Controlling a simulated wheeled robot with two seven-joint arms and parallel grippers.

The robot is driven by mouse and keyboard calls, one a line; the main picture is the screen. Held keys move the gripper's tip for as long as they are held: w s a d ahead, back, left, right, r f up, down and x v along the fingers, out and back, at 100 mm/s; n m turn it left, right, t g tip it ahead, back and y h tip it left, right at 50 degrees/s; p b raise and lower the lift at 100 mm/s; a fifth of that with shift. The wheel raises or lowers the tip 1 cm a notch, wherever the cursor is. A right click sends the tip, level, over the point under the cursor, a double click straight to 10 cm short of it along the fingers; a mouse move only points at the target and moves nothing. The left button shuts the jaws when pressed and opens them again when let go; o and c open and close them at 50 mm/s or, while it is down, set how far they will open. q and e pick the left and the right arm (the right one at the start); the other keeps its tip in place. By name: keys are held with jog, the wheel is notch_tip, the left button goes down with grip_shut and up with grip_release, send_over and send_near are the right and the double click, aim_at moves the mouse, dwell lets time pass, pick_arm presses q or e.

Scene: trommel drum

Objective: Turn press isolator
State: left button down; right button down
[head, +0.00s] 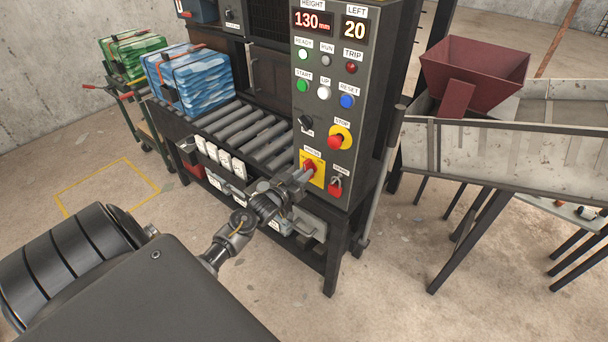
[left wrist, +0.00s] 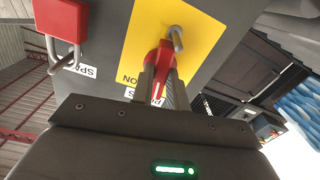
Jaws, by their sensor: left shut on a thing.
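The press isolator is a red rotary handle (head: 310,165) on a yellow plate (head: 318,178) low on the grey control panel. In the left wrist view the red handle (left wrist: 159,72) stands in front of its yellow plate (left wrist: 196,50), with a metal padlock shackle or ring beside its top. My left gripper (head: 303,174) reaches the handle from the lower left. In the left wrist view its two fingers (left wrist: 160,88) are shut on the handle, one on each side. My right gripper is not in view.
A red padlock (head: 336,185) hangs right of the isolator. The panel (head: 335,105) carries several buttons, an emergency stop (head: 338,140) and displays reading 130 and 20. A roller conveyor (head: 245,130) with a blue bale (head: 190,80) stands left. A red hopper (head: 475,70) stands right.

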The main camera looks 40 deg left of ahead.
pick_arm(q)
jog(key=shift+m, duration=0.9)
jog(key=c, duration=1.6)
grip_release()
jog(key=shift+c, duration=0.2)
jog(key=shift+s, duration=0.1)
jog(key=s+b, duration=0.1)
jog(key=s, duration=0.9)
jog(key=shift+s+b, duration=0.25)
jog(key=shift+b, duration=0.1)
jog(key=shift+d, duration=0.1)
